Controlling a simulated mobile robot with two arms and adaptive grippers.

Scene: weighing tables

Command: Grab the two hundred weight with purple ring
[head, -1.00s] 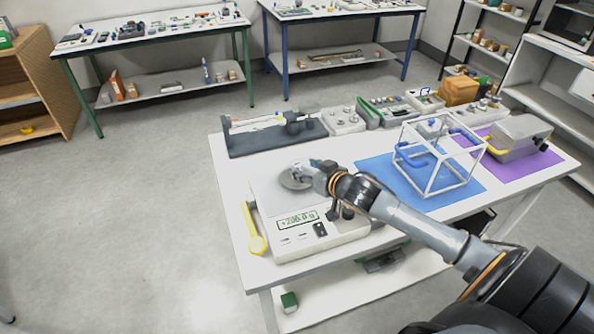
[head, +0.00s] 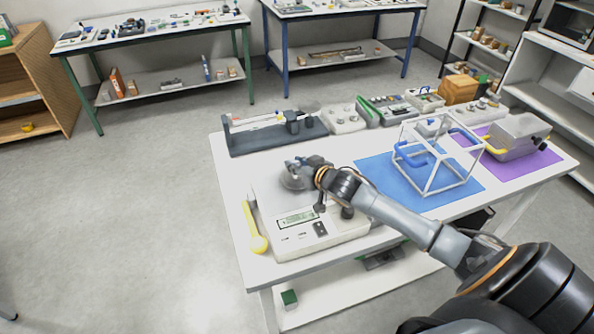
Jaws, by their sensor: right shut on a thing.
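A white digital scale (head: 285,238) with a grey metal pan (head: 268,193) stands at the left front of the table. My right gripper (head: 297,171) reaches in from the right and is shut on a round silver weight (head: 291,183) at the pan. The fingers cover part of the weight, and I cannot make out a purple ring on it. I cannot tell whether the weight touches the pan. The small display (head: 298,219) is lit, but its digits are too small to read surely. My left gripper is not in view.
A yellow spoon-like tool (head: 254,232) lies along the scale's left side. A white wire cube frame (head: 437,160) stands on a blue mat (head: 379,172). A long dark balance (head: 265,138) and a tray of round weights (head: 342,120) line the back edge.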

